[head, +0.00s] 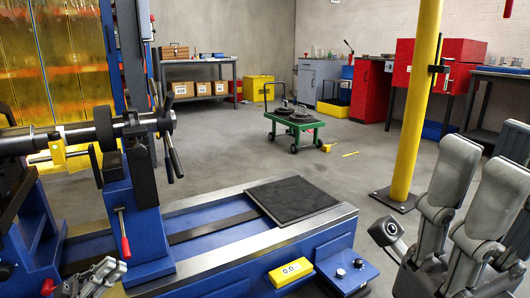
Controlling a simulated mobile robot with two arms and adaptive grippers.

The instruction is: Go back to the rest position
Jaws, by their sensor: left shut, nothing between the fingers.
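My left gripper (98,274) shows at the bottom left edge, in front of the blue post of the balancing machine (225,232). Its fingers are closed with nothing held. Most of my left arm is outside the picture. A rotor shaft (30,143) lies across the machine's supports at the left.
A yellow pillar (414,110) stands at the right. A green cart (294,124) stands behind on open grey floor. Benches and red cabinets line the back.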

